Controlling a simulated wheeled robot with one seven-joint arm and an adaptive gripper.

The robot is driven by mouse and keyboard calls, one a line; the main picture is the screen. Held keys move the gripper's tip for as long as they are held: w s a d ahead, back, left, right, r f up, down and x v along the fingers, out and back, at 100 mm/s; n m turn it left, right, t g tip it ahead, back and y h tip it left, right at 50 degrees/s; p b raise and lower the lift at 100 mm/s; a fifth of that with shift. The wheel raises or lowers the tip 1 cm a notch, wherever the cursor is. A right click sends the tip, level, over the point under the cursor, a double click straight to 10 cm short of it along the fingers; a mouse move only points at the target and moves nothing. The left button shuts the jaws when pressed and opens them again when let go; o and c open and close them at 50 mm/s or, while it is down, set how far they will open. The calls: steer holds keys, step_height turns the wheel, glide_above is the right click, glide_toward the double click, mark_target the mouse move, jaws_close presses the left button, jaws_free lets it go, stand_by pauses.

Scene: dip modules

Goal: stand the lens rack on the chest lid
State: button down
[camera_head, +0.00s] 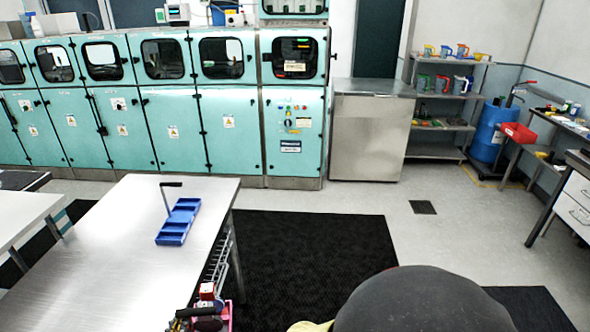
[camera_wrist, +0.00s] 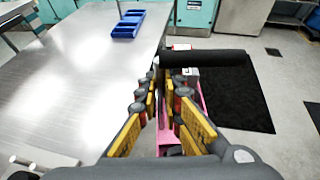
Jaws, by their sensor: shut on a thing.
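I take the pink carrier with a black bar handle as the lens rack (camera_wrist: 196,92); it also shows at the bottom edge of the head view (camera_head: 225,316), beside the steel table. A red-and-white item shows by its handle. In the wrist view my gripper (camera_wrist: 160,84) has its yellow fingers close together, shut on the rack near one end of the black handle. The fingers hide part of the rack. The chest, a steel box, stands against the back wall right of the teal cabinets; its flat lid (camera_head: 374,87) looks bare.
A blue compartment tray (camera_head: 178,222) with a black handle stands on the steel table (camera_head: 110,265). A shelf (camera_head: 440,125) with jugs and a blue drum (camera_head: 490,130) stand right of the chest. Benches line the right side.

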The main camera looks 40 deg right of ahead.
steer(key=w+d+f+n+t+y, duration=0.1)
steer(key=w+d+f+n+y, duration=0.1)
steer(key=w+d+f, duration=0.9)
steer(key=w+d, duration=0.3)
steer(key=w, duration=0.2)
steer(key=shift+f, duration=0.35)
steer(key=shift+d, duration=0.2)
